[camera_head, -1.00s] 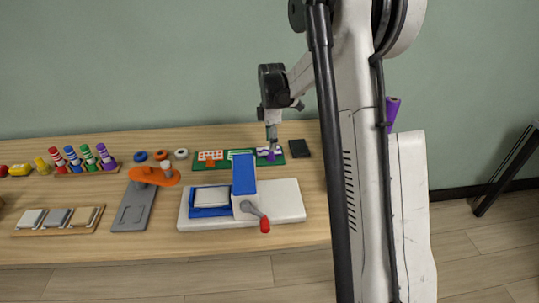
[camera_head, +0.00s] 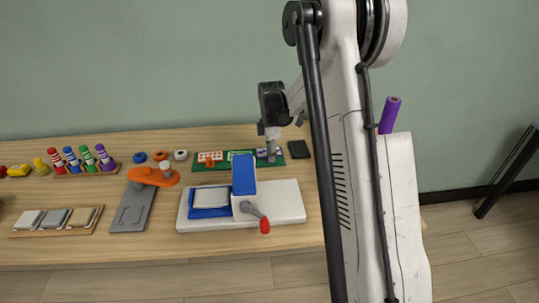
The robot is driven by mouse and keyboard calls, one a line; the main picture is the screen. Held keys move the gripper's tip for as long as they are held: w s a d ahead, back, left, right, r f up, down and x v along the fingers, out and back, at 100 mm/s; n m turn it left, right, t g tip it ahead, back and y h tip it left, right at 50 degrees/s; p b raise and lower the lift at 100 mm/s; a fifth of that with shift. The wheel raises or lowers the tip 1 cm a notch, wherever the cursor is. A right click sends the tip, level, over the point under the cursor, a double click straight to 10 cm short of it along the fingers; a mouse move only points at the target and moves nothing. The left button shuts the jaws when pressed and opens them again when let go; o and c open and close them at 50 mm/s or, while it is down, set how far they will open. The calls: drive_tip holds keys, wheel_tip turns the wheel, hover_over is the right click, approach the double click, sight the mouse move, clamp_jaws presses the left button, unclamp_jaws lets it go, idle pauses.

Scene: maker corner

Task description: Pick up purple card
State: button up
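The purple card (camera_head: 261,152) is a small white card with purple marks. It lies at the right end of the green mat (camera_head: 224,165), in a row with other cards. My gripper (camera_head: 271,158) points down over this card and hides part of it. The fingertips are small and dim at this distance. I cannot tell whether they are open, shut or touching the card.
A red-marked card (camera_head: 210,155) and a green-blue card (camera_head: 239,154) share the mat. A dark flat pad (camera_head: 299,149) lies right of it. The blue-and-white press (camera_head: 243,178) with a red-knobbed crank stands in front.

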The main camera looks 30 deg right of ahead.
clamp_jaws()
drive_tip(key=shift+r, duration=0.1)
